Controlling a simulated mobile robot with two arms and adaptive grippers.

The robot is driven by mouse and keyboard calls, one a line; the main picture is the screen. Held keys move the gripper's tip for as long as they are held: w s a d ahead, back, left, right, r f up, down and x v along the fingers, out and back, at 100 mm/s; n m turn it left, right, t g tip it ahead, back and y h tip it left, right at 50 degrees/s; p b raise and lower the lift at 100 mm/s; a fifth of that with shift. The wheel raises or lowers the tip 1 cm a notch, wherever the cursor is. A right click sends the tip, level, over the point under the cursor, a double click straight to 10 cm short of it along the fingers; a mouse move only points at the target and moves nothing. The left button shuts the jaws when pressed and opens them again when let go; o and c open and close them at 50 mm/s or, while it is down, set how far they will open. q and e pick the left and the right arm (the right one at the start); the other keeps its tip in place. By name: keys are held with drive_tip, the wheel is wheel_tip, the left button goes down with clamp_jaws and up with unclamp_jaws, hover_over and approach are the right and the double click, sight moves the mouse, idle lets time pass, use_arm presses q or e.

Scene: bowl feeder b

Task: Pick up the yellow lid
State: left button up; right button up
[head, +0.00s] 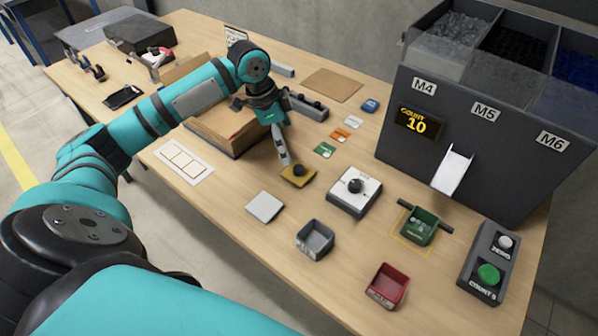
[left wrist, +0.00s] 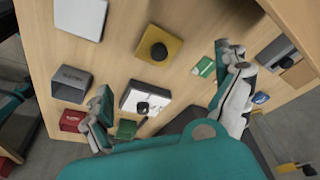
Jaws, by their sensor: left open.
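The yellow lid (head: 297,181) is a flat square with a round black knob. It lies on the table near the middle of the head view, and shows at the top centre of the left wrist view (left wrist: 154,34). My left gripper (head: 285,160) is just above and beside the lid in the head view, pointing down. In the left wrist view its two fingers are spread wide (left wrist: 168,92) with nothing held between them. The lid appears beyond the fingertips there, apart from them. My right gripper is not in view.
A white box with a black knob (head: 353,200) stands right of the lid. A light square plate (head: 264,207), grey bin (head: 314,239), red bin (head: 388,288) and green bin (head: 421,227) are nearer. A wooden box (head: 222,139) stands behind left. The dark dispenser (head: 450,160) rises at right.

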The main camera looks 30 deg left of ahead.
sight(298, 168)
use_arm(q)
drive_tip(key=x, duration=0.4)
drive_tip(key=shift+w+r, duration=0.1)
drive_tip(key=shift+w, duration=0.05)
drive_tip(key=shift+x, duration=1.05)
drive_tip(key=shift+d+f+p, duration=0.15)
drive_tip(key=shift+f+p, duration=0.2)
drive_tip(key=x, duration=0.3)
drive_tip(key=shift+d+f+p, duration=0.25)
drive_tip(key=shift+f+p, duration=0.05)
drive_tip(key=shift+p, duration=0.05)
drive_tip(key=shift+w+d+f, duration=0.1)
drive_tip(key=shift+f, duration=0.25)
drive_tip(key=c, duration=1)
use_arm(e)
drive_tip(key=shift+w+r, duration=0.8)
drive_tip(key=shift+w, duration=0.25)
